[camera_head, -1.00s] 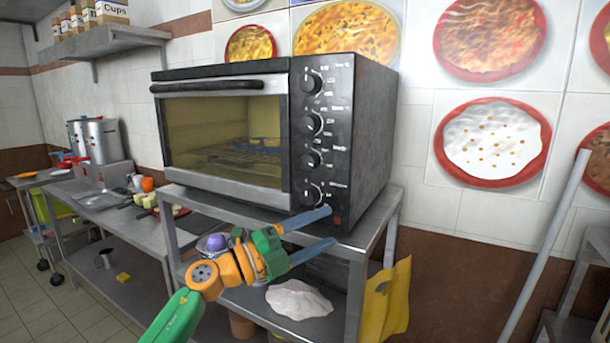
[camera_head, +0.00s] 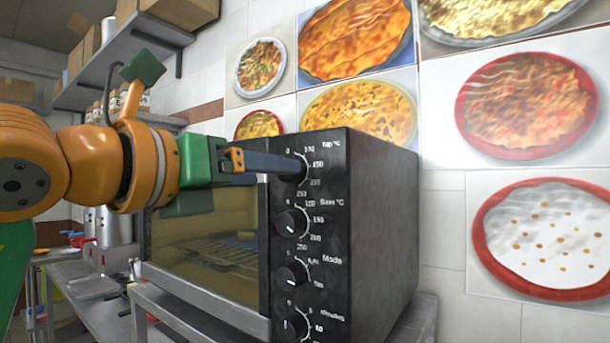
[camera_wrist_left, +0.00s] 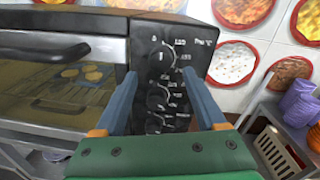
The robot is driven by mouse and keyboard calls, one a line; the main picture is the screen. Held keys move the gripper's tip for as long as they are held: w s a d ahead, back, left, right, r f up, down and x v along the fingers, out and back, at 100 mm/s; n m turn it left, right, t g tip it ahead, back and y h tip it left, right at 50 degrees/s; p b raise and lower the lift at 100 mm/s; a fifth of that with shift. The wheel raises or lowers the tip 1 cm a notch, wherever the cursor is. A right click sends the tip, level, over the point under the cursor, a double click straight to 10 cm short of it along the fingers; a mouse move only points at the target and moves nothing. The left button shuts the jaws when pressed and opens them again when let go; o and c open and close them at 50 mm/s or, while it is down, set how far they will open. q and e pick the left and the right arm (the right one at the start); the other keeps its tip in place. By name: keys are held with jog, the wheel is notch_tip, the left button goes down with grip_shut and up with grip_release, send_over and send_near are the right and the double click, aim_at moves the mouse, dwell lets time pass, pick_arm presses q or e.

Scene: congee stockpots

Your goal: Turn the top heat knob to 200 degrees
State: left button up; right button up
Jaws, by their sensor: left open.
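The black oven (camera_head: 370,235) has a column of knobs on its right front panel. The top heat knob, labelled "Top °C", is mostly covered by my left gripper (camera_head: 298,165) in the head view. In the left wrist view the top heat knob (camera_wrist_left: 161,58) shows just beyond and between the two blue fingertips of my left gripper (camera_wrist_left: 159,74). The fingers are open, one on each side, with nothing between them clearly held. I cannot tell whether they touch the knob or where its pointer stands. My right gripper is not in view.
Below are the base knob (camera_head: 291,222), the mode knob (camera_head: 292,274) and the minutes knob (camera_head: 295,325). The oven door's glass (camera_head: 205,240) is to the left. The oven stands on a metal table (camera_head: 175,315). A shelf (camera_head: 135,40) hangs at the upper left.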

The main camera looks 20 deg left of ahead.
aim_at(289, 179)
pick_arm(q)
jog(key=p+x, duration=0.2)
jog(key=x, duration=0.2)
jog(key=shift+d+r, duration=0.1)
jog(key=shift+r, duration=0.05)
jog(key=shift+s+r, duration=0.1)
jog(key=shift+s, duration=0.2)
jog(key=c, duration=0.7)
grip_shut()
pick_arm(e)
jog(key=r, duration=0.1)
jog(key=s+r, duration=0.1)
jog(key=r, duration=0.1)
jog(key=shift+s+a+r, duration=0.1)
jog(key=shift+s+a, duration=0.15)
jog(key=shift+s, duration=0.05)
